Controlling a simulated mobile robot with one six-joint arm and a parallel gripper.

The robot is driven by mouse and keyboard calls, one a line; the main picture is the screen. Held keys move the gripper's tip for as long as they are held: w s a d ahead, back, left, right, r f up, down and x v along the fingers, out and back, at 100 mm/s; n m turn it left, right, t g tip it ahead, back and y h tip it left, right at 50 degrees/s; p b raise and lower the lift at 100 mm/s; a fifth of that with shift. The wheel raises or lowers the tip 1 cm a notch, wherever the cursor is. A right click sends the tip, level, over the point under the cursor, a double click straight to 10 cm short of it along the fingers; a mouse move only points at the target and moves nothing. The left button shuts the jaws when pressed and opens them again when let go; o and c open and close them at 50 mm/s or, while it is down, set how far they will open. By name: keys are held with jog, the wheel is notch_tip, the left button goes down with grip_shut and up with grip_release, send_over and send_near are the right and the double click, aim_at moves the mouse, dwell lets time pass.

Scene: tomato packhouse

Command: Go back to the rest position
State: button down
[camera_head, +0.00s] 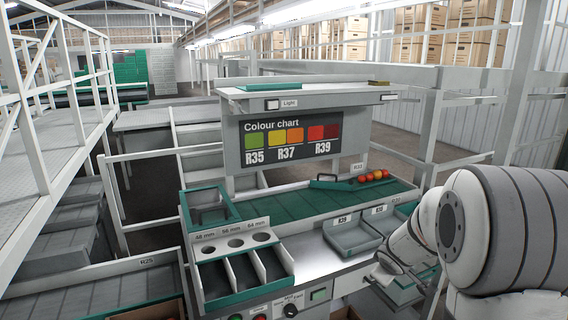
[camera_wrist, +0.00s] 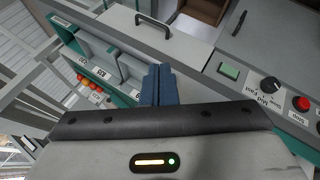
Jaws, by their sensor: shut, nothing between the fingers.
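My gripper (camera_wrist: 157,84) shows in the wrist view as two blue fingers pressed together, with nothing between them. It points over the sorting bench, near the front panel with the green button (camera_wrist: 229,71). In the head view my arm comes in from the right and hangs over the right end of the bench; the fingertips cannot be made out there. Several red and orange tomatoes (camera_head: 373,176) lie in a row on the green belt (camera_head: 290,212), and they also show at the left of the wrist view (camera_wrist: 93,90).
A grey tray (camera_head: 352,252) stands at the bench's front, left of my arm. A three-slot sizing box (camera_head: 240,290) and a green-framed tray (camera_head: 184,211) are further left. A colour chart board (camera_head: 291,138) rises behind. The green belt's middle is clear.

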jog(key=s+a+r+m+g+y, duration=0.1)
jog(key=s+a, duration=0.3)
jog(key=s, duration=0.5)
jog(key=s+a+r+m+g+y, duration=0.1)
jog(key=s+a+r+m+g, duration=0.1)
jog(key=s, duration=0.8)
jog(key=s+a+r+m+g, duration=0.1)
jog(key=s+a+r+m, duration=0.3)
jog(key=s, duration=0.5)
jog(key=shift+s+a+m+g+y, duration=0.2)
jog(key=shift+a+m+g+y, duration=0.25)
jog(key=shift+a, duration=0.8)
